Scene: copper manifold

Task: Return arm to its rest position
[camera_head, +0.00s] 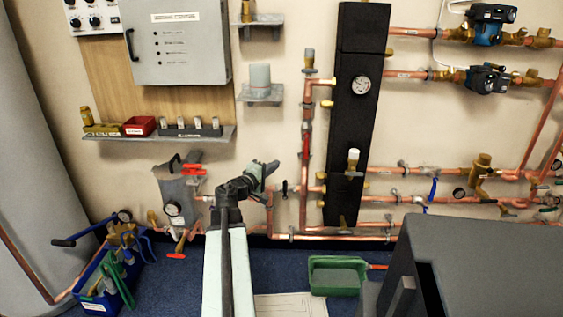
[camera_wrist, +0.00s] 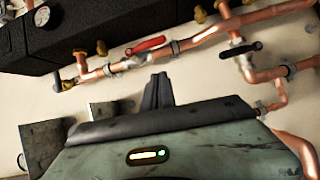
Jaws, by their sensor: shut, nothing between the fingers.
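My gripper (camera_head: 269,167) shows in the head view at the end of my dark arm, in front of the cream wall, left of the black vertical manifold block (camera_head: 350,120). Its jaws are shut with nothing between them. In the wrist view the shut gripper fingers (camera_wrist: 157,92) stick up beyond the grey-green gripper body. Copper pipes (camera_wrist: 205,40) with a red-handled valve (camera_wrist: 148,46) lie beyond them. The gripper looks clear of the pipes in the head view, though the exact depth is hard to tell.
A wall shelf (camera_head: 160,134) and a grey control cabinet (camera_head: 178,45) are at the upper left. A blue tool crate (camera_head: 100,290) stands on the floor at the left. A dark grey box (camera_head: 490,260) fills the lower right.

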